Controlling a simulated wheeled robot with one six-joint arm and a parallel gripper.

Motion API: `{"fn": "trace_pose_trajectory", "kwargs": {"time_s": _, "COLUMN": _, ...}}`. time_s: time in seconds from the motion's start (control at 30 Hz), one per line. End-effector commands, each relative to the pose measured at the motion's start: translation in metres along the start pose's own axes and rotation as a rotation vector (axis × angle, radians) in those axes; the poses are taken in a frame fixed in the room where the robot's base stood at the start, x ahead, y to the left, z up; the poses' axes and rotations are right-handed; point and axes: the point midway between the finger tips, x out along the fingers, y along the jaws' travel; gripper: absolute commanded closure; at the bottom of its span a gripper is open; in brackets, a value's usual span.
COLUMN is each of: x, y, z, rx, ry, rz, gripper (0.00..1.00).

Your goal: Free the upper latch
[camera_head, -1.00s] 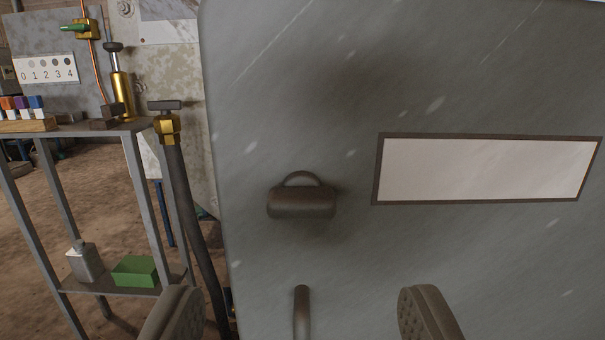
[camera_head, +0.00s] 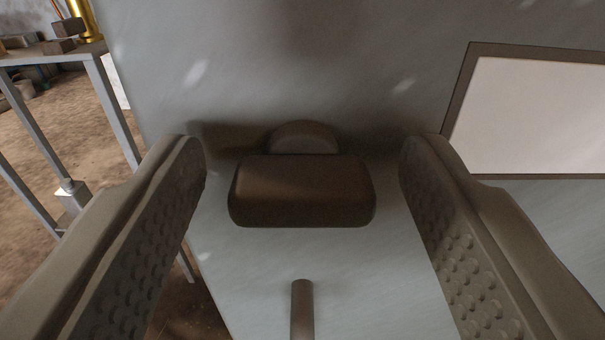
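The upper latch is a dark brown rounded block (camera_head: 302,192) with a curved piece (camera_head: 303,136) behind it, on a grey door panel (camera_head: 330,60). My gripper (camera_head: 302,155) is open, with one studded finger on each side of the latch. There is a gap between the latch and each finger, so neither touches it. A thin dark rod (camera_head: 302,308) shows below the latch at the bottom of the picture; its lower end is out of view.
A white plate with a dark frame (camera_head: 540,115) is on the panel to the right. A grey metal stand (camera_head: 95,75) is at the left, with a small grey bottle (camera_head: 72,195) on its lower part. Brown floor shows beneath.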

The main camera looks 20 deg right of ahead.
Motion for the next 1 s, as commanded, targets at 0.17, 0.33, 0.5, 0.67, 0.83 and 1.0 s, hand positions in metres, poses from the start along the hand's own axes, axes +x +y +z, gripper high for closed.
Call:
{"fn": "trace_pose_trajectory", "kwargs": {"time_s": 0.17, "x": -0.0002, "y": -0.0001, "z": 0.0, "rx": 0.0, "ry": 0.0, "rz": 0.0, "gripper": 0.77}}
{"fn": "trace_pose_trajectory", "kwargs": {"time_s": 0.33, "x": -0.0003, "y": -0.0001, "z": 0.0001, "rx": 0.002, "ry": 0.0, "rz": 0.0, "gripper": 0.85}}
{"fn": "trace_pose_trajectory", "kwargs": {"time_s": 0.5, "x": -0.0003, "y": 0.0001, "z": 0.0001, "rx": 0.028, "ry": 0.0, "rz": 0.0, "gripper": 0.85}}
{"fn": "trace_pose_trajectory", "kwargs": {"time_s": 0.67, "x": -0.0003, "y": 0.0006, "z": 0.0001, "rx": 0.099, "ry": 0.0, "rz": 0.0, "gripper": 0.85}}
{"fn": "trace_pose_trajectory", "kwargs": {"time_s": 0.83, "x": -0.0003, "y": 0.0012, "z": 0.0002, "rx": 0.225, "ry": 0.0, "rz": 0.0, "gripper": 0.85}}
{"fn": "trace_pose_trajectory", "kwargs": {"time_s": 1.0, "x": -0.0003, "y": 0.0021, "z": 0.0006, "rx": 0.383, "ry": 0.0, "rz": 0.0, "gripper": 0.85}}
